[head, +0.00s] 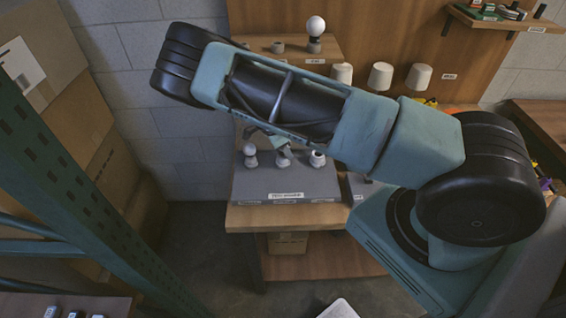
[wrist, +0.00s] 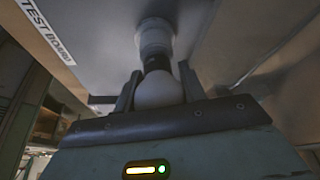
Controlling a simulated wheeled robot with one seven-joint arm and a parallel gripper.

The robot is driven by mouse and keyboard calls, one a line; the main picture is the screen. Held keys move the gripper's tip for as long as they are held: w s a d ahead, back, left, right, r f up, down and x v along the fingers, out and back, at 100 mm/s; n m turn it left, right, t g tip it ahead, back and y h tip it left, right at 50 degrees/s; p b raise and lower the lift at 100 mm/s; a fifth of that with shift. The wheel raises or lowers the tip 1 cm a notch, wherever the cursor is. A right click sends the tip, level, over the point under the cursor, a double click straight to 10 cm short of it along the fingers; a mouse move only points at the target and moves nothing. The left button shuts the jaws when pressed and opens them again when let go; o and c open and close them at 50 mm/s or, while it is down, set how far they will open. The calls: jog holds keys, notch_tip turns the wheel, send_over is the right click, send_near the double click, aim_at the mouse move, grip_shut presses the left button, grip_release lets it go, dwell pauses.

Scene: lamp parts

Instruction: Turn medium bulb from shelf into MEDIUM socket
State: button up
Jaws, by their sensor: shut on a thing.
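The medium bulb (wrist: 158,90) is a white globe with a dark collar, held between the two fingers of my gripper (wrist: 158,92). Its collar lines up with a pale round socket (wrist: 156,38) on the grey test board (wrist: 95,18); I cannot tell how deep it sits. In the head view my gripper (head: 283,152) is at the middle socket of the test board (head: 262,184), partly hidden by my arm. A white bulb (head: 249,150) stands at the left socket, and the right socket (head: 317,158) looks empty. Socket size labels are not readable.
Another white bulb (head: 316,27) stands in a holder on the upper shelf (head: 255,42), beside small empty holders. Cardboard boxes (head: 85,130) and a green rack post (head: 70,185) are at left.

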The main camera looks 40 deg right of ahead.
jog(key=shift+s+m+g+b, duration=0.1)
jog(key=shift+m+g+b, duration=0.25)
jog(key=shift+m, duration=0.55)
jog(key=shift+f, duration=0.1)
jog(key=shift+f+m+b, duration=0.1)
jog(key=shift+m+b, duration=0.25)
jog(key=shift+m, duration=0.05)
jog(key=shift+m+g+y+b, duration=0.45)
jog(key=shift+m+b, duration=0.15)
jog(key=shift+m, duration=0.5)
jog(key=shift+s+a+m+g+y+b, duration=0.1)
jog(key=shift+m+g+y+b, duration=0.3)
jog(key=shift+m, duration=0.55)
jog(key=shift+a+m+g+y+b, duration=0.1)
jog(key=shift+m+g+y+b, duration=0.1)
jog(key=shift+m+b, duration=0.55)
jog(key=shift+p, duration=0.3)
jog(key=shift+m, duration=0.4)
